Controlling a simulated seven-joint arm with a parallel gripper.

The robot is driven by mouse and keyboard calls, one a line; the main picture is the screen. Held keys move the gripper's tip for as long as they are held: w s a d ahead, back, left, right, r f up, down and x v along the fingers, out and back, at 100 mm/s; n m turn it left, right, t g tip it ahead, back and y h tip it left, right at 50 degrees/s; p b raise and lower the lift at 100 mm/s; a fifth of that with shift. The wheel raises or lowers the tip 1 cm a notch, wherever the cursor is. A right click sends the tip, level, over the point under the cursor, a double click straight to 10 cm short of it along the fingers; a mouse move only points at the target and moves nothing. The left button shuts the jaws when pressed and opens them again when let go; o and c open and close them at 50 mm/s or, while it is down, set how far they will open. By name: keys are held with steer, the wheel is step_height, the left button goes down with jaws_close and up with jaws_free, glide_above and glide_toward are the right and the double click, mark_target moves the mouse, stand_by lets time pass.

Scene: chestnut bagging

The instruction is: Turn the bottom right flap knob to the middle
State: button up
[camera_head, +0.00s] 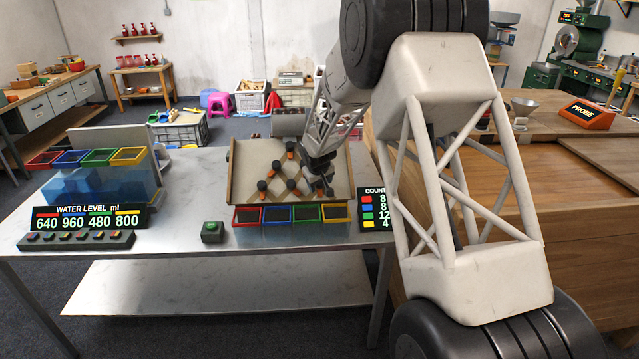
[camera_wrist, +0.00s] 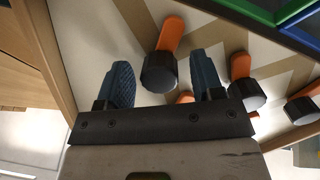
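A tilted board (camera_head: 240,158) on the metal table carries several black round knobs with orange flaps. My gripper (camera_head: 326,188) is over the board's lower right part and hides some of that area in the head view. In the wrist view my gripper (camera_wrist: 161,70) is open, with its two blue-grey fingers on either side of a black knob (camera_wrist: 159,73). This appears to be the bottom right flap knob. A gap shows between it and each finger. Its orange flap (camera_wrist: 170,33) points up and slightly right in that view. Other knobs (camera_wrist: 246,94) are to the right.
Red, blue, green and yellow bins (camera_head: 291,214) line the board's lower edge. The board's wooden side wall (camera_wrist: 46,45) is close to my gripper's left in the wrist view.

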steer(key=v, duration=0.7)
steer(key=shift+s+r, duration=0.15)
steer(key=shift+r, duration=0.2)
stand_by(0.4)
steer(key=s+d+r+m, duration=0.1)
steer(key=s+d+r, duration=0.3)
steer(key=s, duration=0.6)
steer(key=s+d+r+m+g, duration=0.1)
steer(key=s+d+r, duration=0.1)
steer(key=s+r, duration=0.65)
steer(key=s+d+r+m, duration=0.1)
steer(key=s+d+r, duration=0.15)
steer(key=s, duration=0.85)
steer(key=s+d+m+g, duration=0.1)
steer(key=s+d+m, duration=0.1)
steer(key=s, duration=2.8)
steer(key=shift+s+d+f+y, duration=0.2)
steer(key=shift+d+y, duration=0.05)
steer(key=shift+y, duration=0.05)
